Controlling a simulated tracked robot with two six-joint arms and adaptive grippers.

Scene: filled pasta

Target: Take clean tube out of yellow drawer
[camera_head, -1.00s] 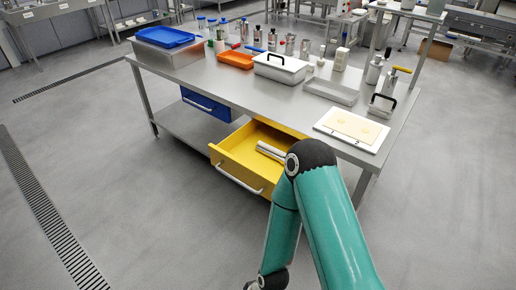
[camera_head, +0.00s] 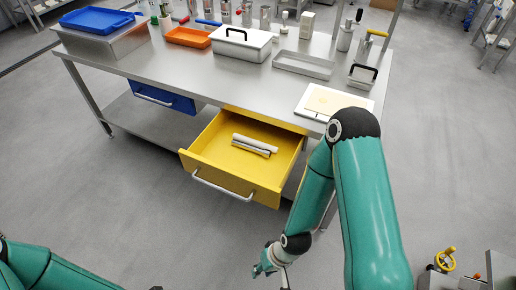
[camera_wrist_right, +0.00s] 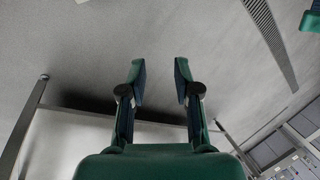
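The yellow drawer (camera_head: 193,160) is pulled out from under the steel table. A pale, shiny tube (camera_head: 256,141) lies in it toward the back right. A second, darker cylinder or edge seems to lie along its near side; I cannot tell which. My right gripper (camera_wrist_right: 160,82) is open and empty in the right wrist view, its two fingers apart over grey floor. In the head view my right arm hangs to the right of the drawer, with its wrist low in front of the drawer's right corner. My left arm shows at the lower left; its gripper is not in view.
The blue drawer (camera_head: 165,98) is partly open to the left. On the steel table (camera_head: 185,65) stand a white lidded box (camera_head: 240,48), an orange tray (camera_head: 188,38), a shallow metal tray (camera_head: 303,66) and a white board (camera_head: 318,106). The floor before the drawers is clear.

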